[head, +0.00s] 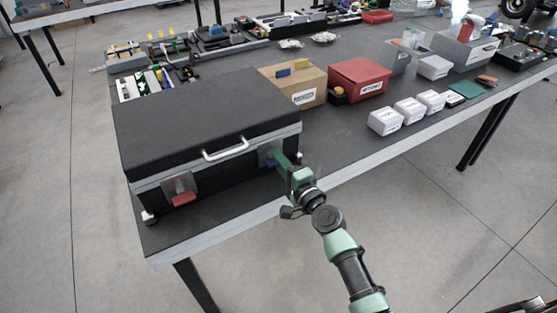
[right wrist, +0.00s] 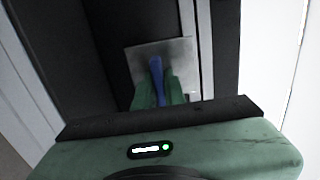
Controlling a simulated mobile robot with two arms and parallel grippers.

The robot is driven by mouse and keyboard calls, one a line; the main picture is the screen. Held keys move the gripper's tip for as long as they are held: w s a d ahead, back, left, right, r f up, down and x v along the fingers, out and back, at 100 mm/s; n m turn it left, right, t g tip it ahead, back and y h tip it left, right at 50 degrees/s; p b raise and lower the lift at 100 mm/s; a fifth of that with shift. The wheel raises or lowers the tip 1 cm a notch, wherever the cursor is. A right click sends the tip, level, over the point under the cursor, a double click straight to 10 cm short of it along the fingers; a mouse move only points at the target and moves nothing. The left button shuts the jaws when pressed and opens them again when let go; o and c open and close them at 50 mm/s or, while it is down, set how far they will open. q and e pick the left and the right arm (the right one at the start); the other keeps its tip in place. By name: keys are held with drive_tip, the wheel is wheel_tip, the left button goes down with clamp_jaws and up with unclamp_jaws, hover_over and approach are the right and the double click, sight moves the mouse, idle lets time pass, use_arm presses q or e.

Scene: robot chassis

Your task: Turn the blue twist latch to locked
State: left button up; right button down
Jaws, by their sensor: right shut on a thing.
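A black case (head: 205,110) with a silver rim stands closed on the table's near left part. The blue twist latch (right wrist: 156,68) sits on a square metal plate (right wrist: 178,52) on the case's front; in the wrist view it points toward me, roughly along the silver rim strip. My right gripper (right wrist: 160,92) has its green fingers on either side of the blue latch, shut on it. In the head view my right gripper (head: 274,161) reaches the right end of the case front and hides most of the blue latch (head: 270,163). My left gripper is not in view.
A red latch (head: 184,198) sits on the left of the case front, and a silver handle (head: 225,149) is between the latches. A cardboard box (head: 293,84), a red box (head: 359,80) and several white boxes stand to the right. The floor before the table is clear.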

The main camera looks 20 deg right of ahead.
drive_tip(key=c, duration=1.5)
unclamp_jaws()
drive_tip(key=shift+s, duration=0.1)
drive_tip(key=v, duration=0.7)
drive_tip(key=shift+s+d, duration=0.15)
drive_tip(key=shift+s, duration=0.15)
